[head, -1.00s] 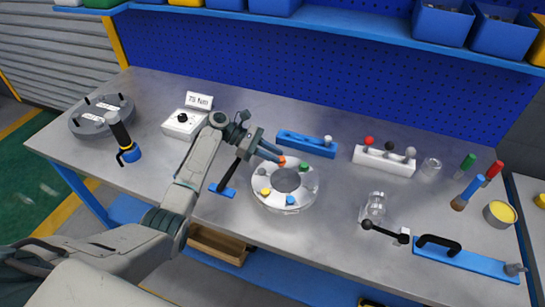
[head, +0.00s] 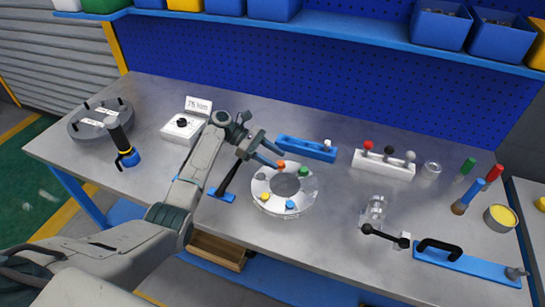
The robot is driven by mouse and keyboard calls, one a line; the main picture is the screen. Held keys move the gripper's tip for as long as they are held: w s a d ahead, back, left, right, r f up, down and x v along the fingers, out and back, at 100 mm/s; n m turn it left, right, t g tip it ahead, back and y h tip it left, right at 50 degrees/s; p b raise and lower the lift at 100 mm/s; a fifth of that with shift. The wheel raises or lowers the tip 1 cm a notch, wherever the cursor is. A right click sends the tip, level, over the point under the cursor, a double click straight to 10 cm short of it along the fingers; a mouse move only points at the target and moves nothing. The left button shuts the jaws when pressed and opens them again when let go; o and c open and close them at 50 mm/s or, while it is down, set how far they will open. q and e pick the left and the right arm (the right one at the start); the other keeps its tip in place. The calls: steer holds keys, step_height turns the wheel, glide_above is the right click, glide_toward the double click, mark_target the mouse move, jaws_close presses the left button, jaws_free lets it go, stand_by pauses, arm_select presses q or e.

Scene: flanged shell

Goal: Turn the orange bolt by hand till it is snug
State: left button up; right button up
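The orange bolt (head: 281,164) stands at the back of a round, light grey flanged ring (head: 262,196) on the bench. The ring also carries a green bolt (head: 303,171), a blue bolt (head: 290,205), a yellow bolt (head: 265,196) and a grey one (head: 260,176). My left gripper (head: 273,158) reaches in from the left, with its fingertips right at the orange bolt. The fingers partly overlap in this view, so I cannot tell whether they grip the bolt or only stand beside it. My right gripper is not in view.
A blue block (head: 306,149) lies just behind the ring. A black-handled tool on a blue base (head: 222,194) stands left of it, under my arm.

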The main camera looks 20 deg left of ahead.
arm_select(q)
steer(key=shift+f, duration=0.1)
steer(key=shift+a, duration=0.25)
steer(key=b+v, duration=0.3)
steer(key=v, duration=0.7)
steer(key=shift+r, duration=0.25)
steer(key=shift+a, duration=0.1)
